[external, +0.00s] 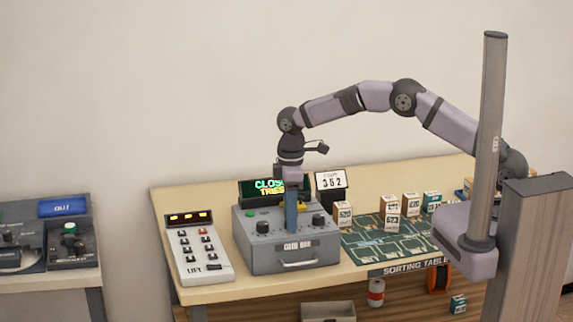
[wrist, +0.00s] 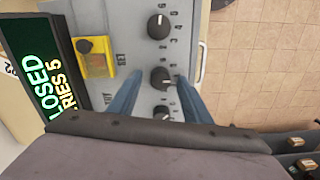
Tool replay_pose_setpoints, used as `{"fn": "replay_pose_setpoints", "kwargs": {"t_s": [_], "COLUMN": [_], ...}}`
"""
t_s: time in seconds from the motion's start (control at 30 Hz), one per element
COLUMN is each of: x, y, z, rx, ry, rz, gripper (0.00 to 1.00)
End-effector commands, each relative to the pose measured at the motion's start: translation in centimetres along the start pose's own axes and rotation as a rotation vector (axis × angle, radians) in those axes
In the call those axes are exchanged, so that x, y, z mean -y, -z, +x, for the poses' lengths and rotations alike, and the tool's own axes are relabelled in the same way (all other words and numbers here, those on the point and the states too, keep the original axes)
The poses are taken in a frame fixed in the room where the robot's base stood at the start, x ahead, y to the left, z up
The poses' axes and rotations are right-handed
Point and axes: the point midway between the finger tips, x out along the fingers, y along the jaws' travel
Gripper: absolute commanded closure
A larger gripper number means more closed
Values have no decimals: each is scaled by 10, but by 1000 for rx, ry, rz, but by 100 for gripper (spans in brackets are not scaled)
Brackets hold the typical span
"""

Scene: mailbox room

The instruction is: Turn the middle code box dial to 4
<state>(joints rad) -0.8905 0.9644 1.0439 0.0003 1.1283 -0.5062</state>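The grey code box (external: 290,255) stands on the table with a row of black dials. In the wrist view I see the middle dial (wrist: 162,79), one dial above it (wrist: 158,27) and one below it (wrist: 165,112), partly hidden. My gripper (external: 291,230) points down at the box, and its blue fingers hide the middle dial in the external view. In the wrist view the fingertips (wrist: 160,77) stand on either side of the middle dial, with small gaps showing. I cannot read the number the middle dial points to.
A display (wrist: 53,70) beside the dials reads CLOSED and TRIES 5. A yellow part (wrist: 95,60) sits on the box. A number card (external: 331,180) stands behind it. A lift panel (external: 200,255) is left, and small boxes (external: 392,212) stand right.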

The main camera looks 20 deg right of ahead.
Motion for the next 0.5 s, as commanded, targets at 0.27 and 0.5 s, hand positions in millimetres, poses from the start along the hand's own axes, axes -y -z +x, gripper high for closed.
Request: {"fn": "replay_pose_setpoints", "kwargs": {"t_s": [0.27,0.5], "x": [0,0], "y": [0,0], "z": [-5,-33], "rx": [1,-1], "ry": [0,-1], "rz": [0,0], "gripper": [55,55]}}
